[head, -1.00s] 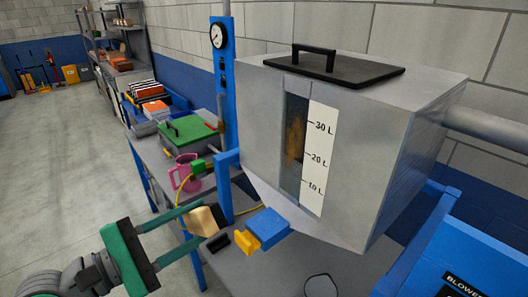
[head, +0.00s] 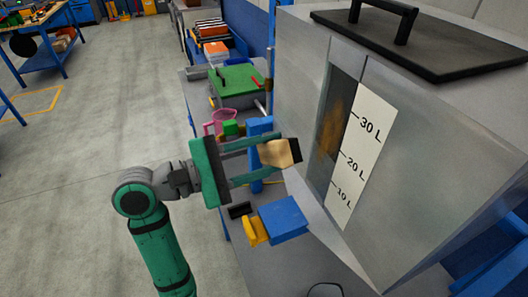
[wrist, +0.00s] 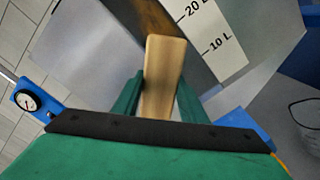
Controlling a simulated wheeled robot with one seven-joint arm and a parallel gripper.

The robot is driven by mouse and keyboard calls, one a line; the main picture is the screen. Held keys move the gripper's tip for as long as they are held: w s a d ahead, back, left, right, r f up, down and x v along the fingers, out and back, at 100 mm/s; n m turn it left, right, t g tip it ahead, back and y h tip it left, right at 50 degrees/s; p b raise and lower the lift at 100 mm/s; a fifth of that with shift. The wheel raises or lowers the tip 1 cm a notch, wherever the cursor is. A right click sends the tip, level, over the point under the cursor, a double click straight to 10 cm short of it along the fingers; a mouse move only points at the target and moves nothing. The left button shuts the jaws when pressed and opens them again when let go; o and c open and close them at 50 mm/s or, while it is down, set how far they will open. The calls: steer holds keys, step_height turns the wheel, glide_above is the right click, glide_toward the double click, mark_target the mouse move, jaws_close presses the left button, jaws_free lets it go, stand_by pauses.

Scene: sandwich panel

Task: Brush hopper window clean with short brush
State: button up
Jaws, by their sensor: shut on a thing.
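The hopper (head: 425,150) is a large grey box with a narrow dark window (head: 334,130) beside a white scale marked 10 L, 20 L and 30 L. A brown dusty smear (head: 331,128) covers the middle of the window. My gripper (head: 272,160) is shut on the short brush (head: 275,153), which has a pale wooden body and a dark end facing the hopper. The brush is left of the window and apart from it in the head view. In the wrist view the brush's wooden body (wrist: 163,75) points toward the lower window (wrist: 145,22); its bristles are hidden there.
A blue block (head: 283,218) with a yellow part (head: 254,232) and a small black block (head: 240,210) are below my gripper. A pink mug (head: 222,120) and a green-lidded box (head: 235,80) stand on the bench behind. A black-handled lid (head: 430,45) tops the hopper.

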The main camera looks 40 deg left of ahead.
mark_target(335, 165)
steer(key=shift+x, duration=2.2)
steer(key=shift+x, duration=1)
steer(key=shift+s+d, duration=0.1)
steer(key=shift+d, duration=0.05)
steer(key=shift+s+d, duration=0.4)
steer(key=shift+d, duration=0.4)
steer(key=shift+s+d, duration=0.4)
steer(key=shift+d, duration=0.4)
steer(key=shift+s+d, duration=0.3)
steer(key=shift+d, duration=0.65)
steer(key=shift+s+d, duration=0.3)
steer(key=shift+d, duration=0.65)
steer(key=shift+r, duration=0.15)
